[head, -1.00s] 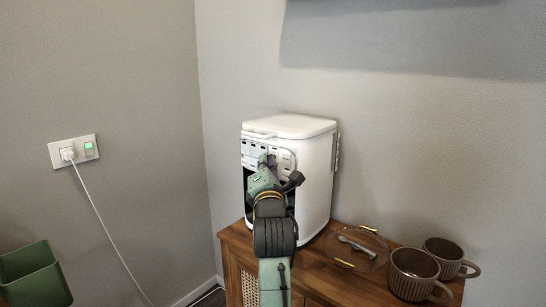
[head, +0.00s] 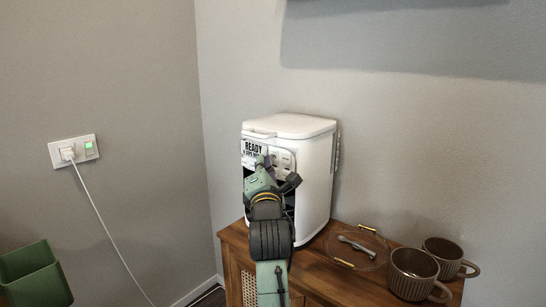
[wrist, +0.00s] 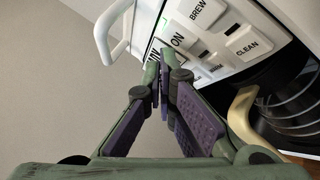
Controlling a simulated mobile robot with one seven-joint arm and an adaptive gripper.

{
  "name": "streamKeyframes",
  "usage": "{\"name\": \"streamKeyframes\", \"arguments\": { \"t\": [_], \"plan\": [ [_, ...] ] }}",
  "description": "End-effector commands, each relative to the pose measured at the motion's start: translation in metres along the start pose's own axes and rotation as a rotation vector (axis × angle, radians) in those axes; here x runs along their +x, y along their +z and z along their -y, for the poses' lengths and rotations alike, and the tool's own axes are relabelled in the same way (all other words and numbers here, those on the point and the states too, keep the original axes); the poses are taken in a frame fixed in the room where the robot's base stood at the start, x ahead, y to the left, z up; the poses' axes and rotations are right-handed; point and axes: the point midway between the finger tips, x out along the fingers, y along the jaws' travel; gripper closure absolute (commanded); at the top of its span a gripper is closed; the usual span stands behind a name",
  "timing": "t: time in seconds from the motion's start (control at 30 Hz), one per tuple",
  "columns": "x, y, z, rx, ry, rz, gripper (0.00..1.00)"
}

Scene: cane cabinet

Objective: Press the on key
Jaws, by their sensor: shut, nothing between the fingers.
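The white coffee machine (head: 308,170) stands on a wooden cabinet in the head view. Its front panel shows a display (head: 254,148) reading READY, with smaller text below. In the wrist view the ON key (wrist: 180,38) sits on the white panel, near the BREW key (wrist: 208,12) and the CLEAN key (wrist: 243,43). My gripper (wrist: 163,62) is shut and empty, its fingertips right at the lower edge of the ON key. I cannot tell whether they touch it. In the head view my gripper (head: 267,163) is in front of the panel and hides part of it.
A pale handle (wrist: 112,30) sticks out beside the panel. Two brown mugs (head: 413,272) and a glass lid (head: 356,248) lie right of the machine on the cabinet top (head: 316,268). A wall socket (head: 74,151) with a plugged cord and a green bin (head: 35,276) are at left.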

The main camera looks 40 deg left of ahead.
Motion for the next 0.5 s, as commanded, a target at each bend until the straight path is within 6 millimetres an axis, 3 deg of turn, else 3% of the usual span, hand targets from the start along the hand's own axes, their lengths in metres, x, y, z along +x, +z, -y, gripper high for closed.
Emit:
{"name": "streamKeyframes", "arguments": {
  "t": [0.27, 0.5],
  "plan": [
    [-0.002, -0.001, -0.002, -0.001, 0.000, 0.000, 1.00],
    [-0.018, -0.013, -0.013, -0.001, 0.000, 0.000, 1.00]
  ]
}}
